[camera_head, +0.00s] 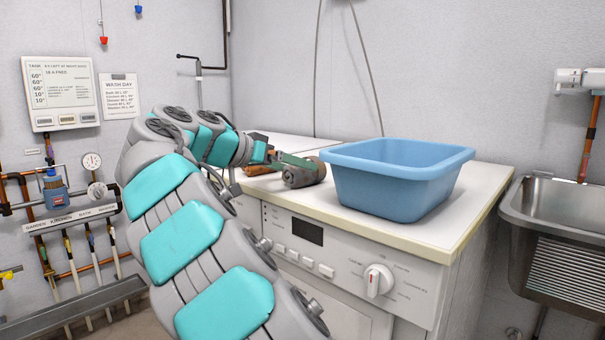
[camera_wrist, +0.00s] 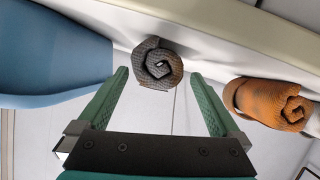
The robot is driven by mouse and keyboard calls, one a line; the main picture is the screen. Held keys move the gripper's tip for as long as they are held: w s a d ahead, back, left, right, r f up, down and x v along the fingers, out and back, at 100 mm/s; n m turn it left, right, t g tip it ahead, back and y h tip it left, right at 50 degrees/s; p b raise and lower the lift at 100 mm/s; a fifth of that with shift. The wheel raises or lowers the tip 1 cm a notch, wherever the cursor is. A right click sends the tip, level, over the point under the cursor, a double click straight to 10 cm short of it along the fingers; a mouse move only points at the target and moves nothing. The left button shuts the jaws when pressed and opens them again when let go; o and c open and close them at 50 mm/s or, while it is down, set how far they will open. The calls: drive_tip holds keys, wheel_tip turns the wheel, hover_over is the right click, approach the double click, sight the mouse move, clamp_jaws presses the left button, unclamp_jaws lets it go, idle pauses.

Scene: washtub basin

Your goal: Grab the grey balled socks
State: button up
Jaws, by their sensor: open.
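The grey balled socks (camera_head: 307,174) lie on the white top of the washing machine, left of the blue tub. In the wrist view the grey socks (camera_wrist: 158,62) show as a dark grey spiral roll with a brownish edge. My gripper (camera_head: 292,162) reaches over the machine top at the socks. In the wrist view my gripper (camera_wrist: 159,76) has its two green fingers spread wide. The socks sit between and slightly beyond the fingertips, with a gap seen on both sides. In the head view my gripper partly covers the socks.
A blue tub (camera_head: 396,190) stands right of the socks; it is at the left in the wrist view (camera_wrist: 50,62). An orange-brown roll (camera_wrist: 276,103) lies on the other side. The machine's front edge (camera_head: 400,237) is near. A steel sink (camera_head: 560,205) is at far right.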

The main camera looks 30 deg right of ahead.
drive_tip(key=x, duration=0.3)
drive_tip(key=shift+d, duration=0.25)
drive_tip(key=c, duration=1.2)
